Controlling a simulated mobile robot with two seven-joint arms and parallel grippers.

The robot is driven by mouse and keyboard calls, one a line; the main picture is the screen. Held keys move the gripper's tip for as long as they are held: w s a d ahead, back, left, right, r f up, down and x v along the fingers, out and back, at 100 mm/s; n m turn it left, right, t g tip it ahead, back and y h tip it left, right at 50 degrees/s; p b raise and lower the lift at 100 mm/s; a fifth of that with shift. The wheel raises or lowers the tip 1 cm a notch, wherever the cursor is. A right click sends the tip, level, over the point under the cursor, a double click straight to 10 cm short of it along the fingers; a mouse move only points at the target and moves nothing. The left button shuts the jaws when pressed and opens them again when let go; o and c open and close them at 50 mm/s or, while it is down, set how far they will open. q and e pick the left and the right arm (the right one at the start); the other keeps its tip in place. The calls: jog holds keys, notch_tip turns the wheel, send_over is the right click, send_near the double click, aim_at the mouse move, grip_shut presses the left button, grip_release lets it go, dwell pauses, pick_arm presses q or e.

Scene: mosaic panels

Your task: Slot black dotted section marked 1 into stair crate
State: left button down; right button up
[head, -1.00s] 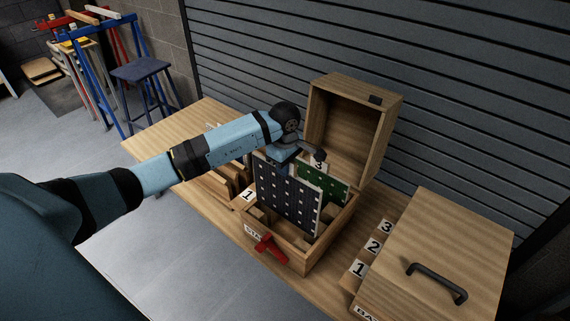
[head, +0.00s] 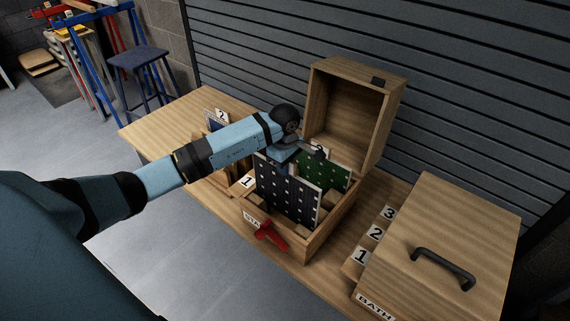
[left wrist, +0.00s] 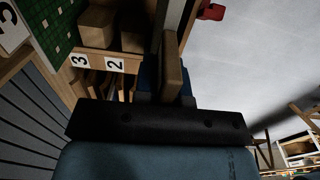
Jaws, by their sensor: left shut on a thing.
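The black section with white dots (head: 285,190) stands upright in the open stair crate (head: 318,247), its lower part down between the walls at the label 1 (head: 246,181) end. My left gripper (head: 283,154) is shut on its top edge; the jaws are mostly hidden behind the arm and panel. In the left wrist view the panel's pale edge (left wrist: 172,65) shows between the jaws. A green dotted section (head: 325,172) stands behind it in the crate, apart from it. Whether the black section touches the crate floor is hidden. My right gripper is not in view.
The crate's raised lid (head: 350,115) stands behind. A red latch (head: 268,234) is on the front. A closed bath crate (head: 440,250) with labels stands at right. A rack with a blue panel (head: 213,121) is left, partly behind my arm. A shutter wall is behind.

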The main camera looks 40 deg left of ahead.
aim_at(285, 182)
pick_arm(q)
jog(key=shift+f+b, duration=0.5)
jog(key=shift+f, duration=0.4)
notch_tip(285, 182, down, 4)
jog(key=b, duration=0.3)
jog(key=shift+f, duration=0.5)
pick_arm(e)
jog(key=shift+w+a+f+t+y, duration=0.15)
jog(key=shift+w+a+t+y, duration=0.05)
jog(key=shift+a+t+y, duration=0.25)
pick_arm(q)
jog(key=c, duration=1.1)
grip_release()
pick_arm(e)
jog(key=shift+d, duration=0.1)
